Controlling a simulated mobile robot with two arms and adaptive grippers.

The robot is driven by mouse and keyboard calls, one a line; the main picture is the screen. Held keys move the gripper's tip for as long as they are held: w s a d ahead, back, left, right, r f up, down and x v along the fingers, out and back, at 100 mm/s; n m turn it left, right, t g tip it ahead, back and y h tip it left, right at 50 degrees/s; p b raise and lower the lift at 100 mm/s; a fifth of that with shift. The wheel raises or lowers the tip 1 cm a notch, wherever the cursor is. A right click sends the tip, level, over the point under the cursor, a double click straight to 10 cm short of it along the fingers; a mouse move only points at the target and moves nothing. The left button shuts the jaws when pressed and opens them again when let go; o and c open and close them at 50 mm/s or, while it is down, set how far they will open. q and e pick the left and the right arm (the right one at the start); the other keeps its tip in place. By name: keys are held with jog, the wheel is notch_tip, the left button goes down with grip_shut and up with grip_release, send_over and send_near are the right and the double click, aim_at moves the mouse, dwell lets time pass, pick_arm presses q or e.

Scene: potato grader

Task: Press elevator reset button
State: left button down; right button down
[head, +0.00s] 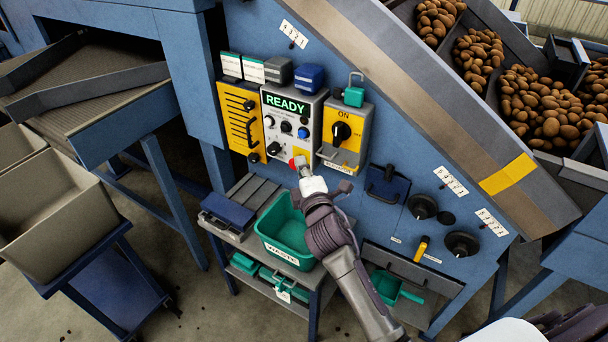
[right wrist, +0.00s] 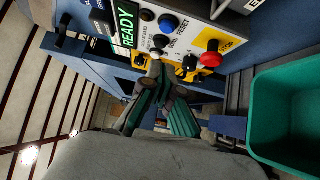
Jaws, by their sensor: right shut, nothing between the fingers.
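The grey control panel (head: 290,112) has a green READY display (head: 287,104) and several knobs and buttons. The blue button (head: 303,132) is at its right side; in the right wrist view the blue button (right wrist: 168,23) has RESET lettering beside it. A red stop button (head: 297,162) is at the panel's bottom, and also shows in the right wrist view (right wrist: 210,58). My right gripper (head: 303,165) is shut and empty, below the blue button and beside the red one in the head view. In the right wrist view its fingertips (right wrist: 155,68) appear apart from the blue button. My left gripper is out of view.
A yellow elevator switch box (head: 354,150) with a black rotary knob adjoins the panel at right, and a yellow plate with a handle (head: 239,118) at left. A green waste bin (head: 287,228) stands on a cart below. A sloped conveyor of potatoes is at upper right.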

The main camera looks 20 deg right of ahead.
jog(key=shift+s+a, duration=0.2)
jog(key=shift+s, duration=1.2)
